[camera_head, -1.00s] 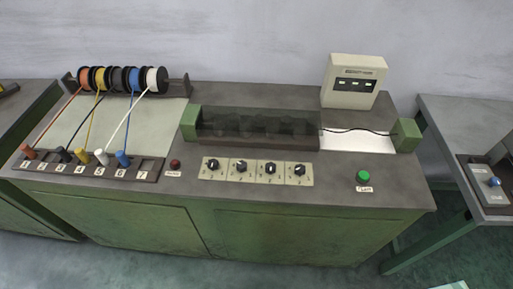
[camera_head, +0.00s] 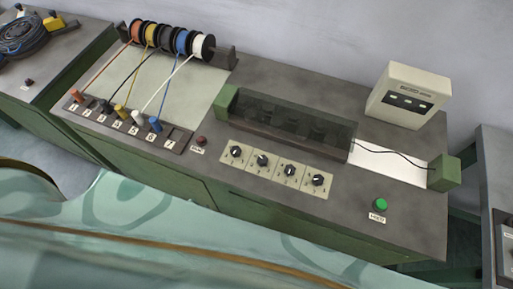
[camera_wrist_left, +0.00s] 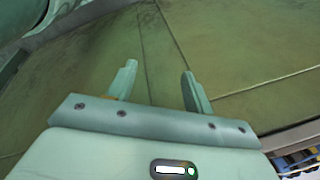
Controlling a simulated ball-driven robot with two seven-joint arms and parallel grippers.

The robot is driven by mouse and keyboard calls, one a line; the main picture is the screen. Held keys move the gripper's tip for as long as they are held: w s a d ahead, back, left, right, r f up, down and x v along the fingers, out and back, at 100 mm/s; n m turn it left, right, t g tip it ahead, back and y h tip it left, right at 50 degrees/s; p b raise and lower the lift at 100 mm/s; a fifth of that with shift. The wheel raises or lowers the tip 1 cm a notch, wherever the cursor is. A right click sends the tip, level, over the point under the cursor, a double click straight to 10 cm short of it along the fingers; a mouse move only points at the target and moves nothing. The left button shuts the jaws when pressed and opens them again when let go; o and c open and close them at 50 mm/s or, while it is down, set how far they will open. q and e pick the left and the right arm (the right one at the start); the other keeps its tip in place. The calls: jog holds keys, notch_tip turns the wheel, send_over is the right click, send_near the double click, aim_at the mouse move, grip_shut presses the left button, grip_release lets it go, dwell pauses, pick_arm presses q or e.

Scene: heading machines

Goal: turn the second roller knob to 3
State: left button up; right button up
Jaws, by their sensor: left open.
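Several black roller knobs sit in a row on pale plates at the front of the bench in the head view. The second roller knob (camera_head: 262,161) is the second from the left; its pointer setting is too small to read. The row lies in front of the dark-covered roller housing (camera_head: 290,122). My left gripper (camera_wrist_left: 157,88) shows in the left wrist view, fingers apart and empty, facing a green cabinet panel, away from the knobs. My right gripper is not in view.
A green button (camera_head: 381,204) is right of the knobs and a dark red button (camera_head: 201,141) left. Wire spools (camera_head: 168,38) stand at the back left, with wires to plugs. A white box (camera_head: 409,94) stands at the back right. My arm fills the lower foreground.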

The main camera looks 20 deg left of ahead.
aim_at(262, 159)
pick_arm(q)
jog(key=w+d+r+m+t+p, duration=0.1)
jog(key=w+r+p, duration=0.25)
jog(key=r, duration=0.65)
jog(key=w+r+m+t+p, duration=0.15)
jog(key=w+r, duration=0.25)
jog(key=r, duration=0.6)
jog(key=w+d+r+m+p, duration=0.1)
jog(key=w+r+p, duration=0.3)
jog(key=r, duration=0.6)
jog(key=w+d+f+m+g+h, duration=0.3)
jog(key=w+d+m+g+h, duration=0.2)
jog(key=w+m+h, duration=0.15)
jog(key=shift+n+y, duration=0.4)
jog(key=shift+y, duration=0.15)
jog(key=b+x, duration=0.1)
jog(key=x, duration=0.4)
jog(key=b+x, duration=0.2)
jog(key=x, duration=0.3)
jog(key=b+x, duration=0.1)
jog(key=x, duration=0.4)
jog(key=shift+w, duration=0.3)
